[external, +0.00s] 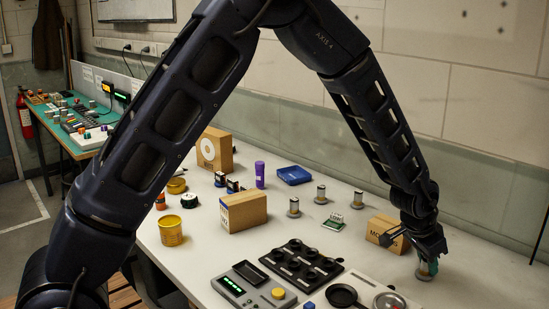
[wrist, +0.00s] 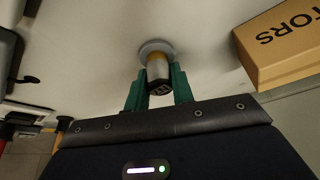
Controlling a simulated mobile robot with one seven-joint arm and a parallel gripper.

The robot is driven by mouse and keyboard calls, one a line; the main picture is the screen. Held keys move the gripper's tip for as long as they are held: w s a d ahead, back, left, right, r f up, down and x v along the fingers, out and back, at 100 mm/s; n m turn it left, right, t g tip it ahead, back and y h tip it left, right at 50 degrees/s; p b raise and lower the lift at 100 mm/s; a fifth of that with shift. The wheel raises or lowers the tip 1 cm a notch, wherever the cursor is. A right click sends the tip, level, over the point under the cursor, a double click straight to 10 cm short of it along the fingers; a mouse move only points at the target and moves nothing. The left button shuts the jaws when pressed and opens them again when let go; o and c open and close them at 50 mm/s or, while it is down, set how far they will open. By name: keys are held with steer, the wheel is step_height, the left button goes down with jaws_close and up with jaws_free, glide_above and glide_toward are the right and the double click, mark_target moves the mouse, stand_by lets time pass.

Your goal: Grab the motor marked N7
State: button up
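A small motor (wrist: 158,72) with a dark top and a yellowish band stands upright on a round grey base in the wrist view. Pale print shows on its dark top but is too small to read for sure. My gripper (wrist: 158,88) has its two green fingers on either side of this motor, very close to it; I cannot tell whether they touch it. In the external view my gripper (external: 428,262) is low over the bench's right side, hiding most of the motor. Other small motors stand on round bases, one at the middle (external: 321,194) and one left of it (external: 294,206); their marks are not readable.
A cardboard box lettered "MO..." (external: 384,229) stands close behind my gripper; it also shows in the wrist view (wrist: 282,45). Bench right of my gripper is clear.

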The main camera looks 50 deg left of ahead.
jaws_close()
